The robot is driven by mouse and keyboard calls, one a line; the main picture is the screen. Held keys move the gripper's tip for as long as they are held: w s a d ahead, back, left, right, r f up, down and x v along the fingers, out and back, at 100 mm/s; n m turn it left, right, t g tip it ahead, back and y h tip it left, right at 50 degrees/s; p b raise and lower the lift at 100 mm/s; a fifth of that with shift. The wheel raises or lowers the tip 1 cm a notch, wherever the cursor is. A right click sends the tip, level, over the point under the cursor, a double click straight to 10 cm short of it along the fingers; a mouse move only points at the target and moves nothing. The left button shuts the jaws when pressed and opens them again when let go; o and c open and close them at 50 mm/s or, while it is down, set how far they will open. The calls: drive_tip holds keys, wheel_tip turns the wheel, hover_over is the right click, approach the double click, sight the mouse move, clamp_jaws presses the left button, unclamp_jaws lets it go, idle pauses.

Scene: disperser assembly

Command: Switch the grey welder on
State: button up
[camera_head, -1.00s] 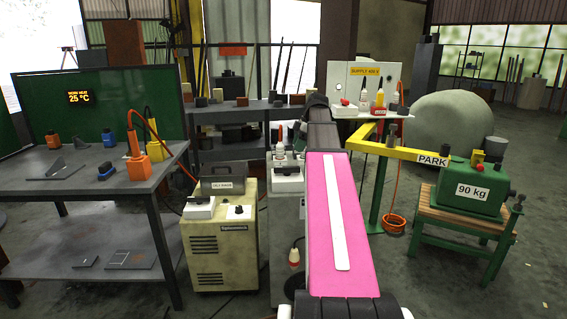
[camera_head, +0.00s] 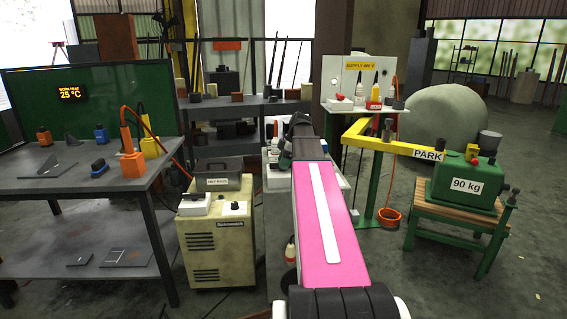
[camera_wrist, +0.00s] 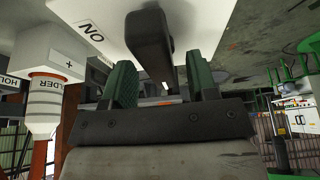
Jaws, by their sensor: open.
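The grey welder (camera_head: 272,230) is the grey cabinet right of the cream machine, largely hidden behind my pink arm in the head view. In the wrist view, a white box (camera_wrist: 213,18) with an upside-down "ON" label (camera_wrist: 89,33) fills the top. A thick black lever (camera_wrist: 150,40) sticks out from it. My gripper (camera_wrist: 160,80) is open, its two green-padded fingers on either side of the lever's end in the picture. I cannot tell whether they touch it. A white connector (camera_wrist: 57,62) marked "+" and "HOLDER" is left of the fingers.
A cream machine (camera_head: 215,250) with a grey tray (camera_head: 220,169) stands left of the grey welder. A grey table (camera_head: 60,190) is farther left. A yellow beam marked "PARK" (camera_head: 390,143) and a green 90 kg block (camera_head: 468,185) are on the right.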

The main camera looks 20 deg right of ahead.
drive_tip(key=shift+f, duration=0.1)
drive_tip(key=c, duration=0.9)
drive_tip(key=shift+a+m, duration=0.1)
drive_tip(key=shift+m, duration=0.2)
drive_tip(key=m+t, duration=0.1)
drive_tip(key=m, duration=0.2)
drive_tip(key=shift+s+h, duration=0.15)
drive_tip(key=shift+h, duration=0.15)
drive_tip(key=m+t, duration=0.1)
drive_tip(key=m, duration=0.1)
drive_tip(key=m+h, duration=0.1)
drive_tip(key=m, duration=0.2)
drive_tip(key=shift+a+t, duration=0.1)
drive_tip(key=shift+t, duration=0.3)
drive_tip(key=m+h, duration=0.2)
drive_tip(key=m, duration=0.2)
drive_tip(key=shift+t, duration=0.3)
drive_tip(key=m+h, duration=0.1)
drive_tip(key=m, duration=0.4)
drive_tip(key=shift+h, duration=0.4)
drive_tip(key=shift+m, duration=0.3)
